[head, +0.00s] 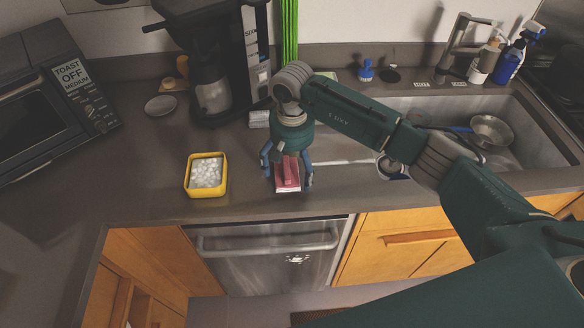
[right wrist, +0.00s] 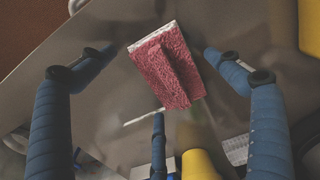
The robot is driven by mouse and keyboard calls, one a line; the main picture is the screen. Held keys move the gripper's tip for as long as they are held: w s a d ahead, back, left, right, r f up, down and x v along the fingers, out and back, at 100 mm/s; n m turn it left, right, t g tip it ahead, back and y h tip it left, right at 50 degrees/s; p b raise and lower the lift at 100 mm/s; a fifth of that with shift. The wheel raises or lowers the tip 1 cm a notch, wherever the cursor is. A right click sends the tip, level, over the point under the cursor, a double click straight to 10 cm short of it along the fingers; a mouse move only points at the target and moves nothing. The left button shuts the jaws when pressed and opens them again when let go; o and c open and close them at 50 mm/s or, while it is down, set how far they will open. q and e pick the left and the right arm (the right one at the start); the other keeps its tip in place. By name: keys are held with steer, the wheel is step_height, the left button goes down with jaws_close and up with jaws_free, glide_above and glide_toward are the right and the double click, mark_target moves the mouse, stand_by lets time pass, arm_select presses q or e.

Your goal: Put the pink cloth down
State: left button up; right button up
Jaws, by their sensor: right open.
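The pink cloth (head: 287,173) lies folded on the dark counter, close to the front edge above the dishwasher. It shows a pale edge, and in the right wrist view the pink cloth (right wrist: 168,68) lies between the spread fingers with gaps around it. My right gripper (head: 287,180) is over the cloth, pointing down, with its fingers on either side. The right gripper (right wrist: 150,75) is open and holds nothing. My left gripper is in neither view.
A yellow container (head: 206,190) with white contents stands left of the cloth. A coffee maker (head: 212,65) and toaster oven (head: 50,95) stand further left. The sink (head: 470,125) is at the right. The dishwasher (head: 270,255) is below the counter edge.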

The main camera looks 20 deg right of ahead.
mark_target(292, 172)
steer(key=shift+r, duration=0.1)
steer(key=shift+r, duration=0.15)
step_height(292, 172, up, 12)
steer(key=b, duration=0.4)
steer(key=shift+s+f, duration=0.1)
steer(key=shift+f, duration=0.1)
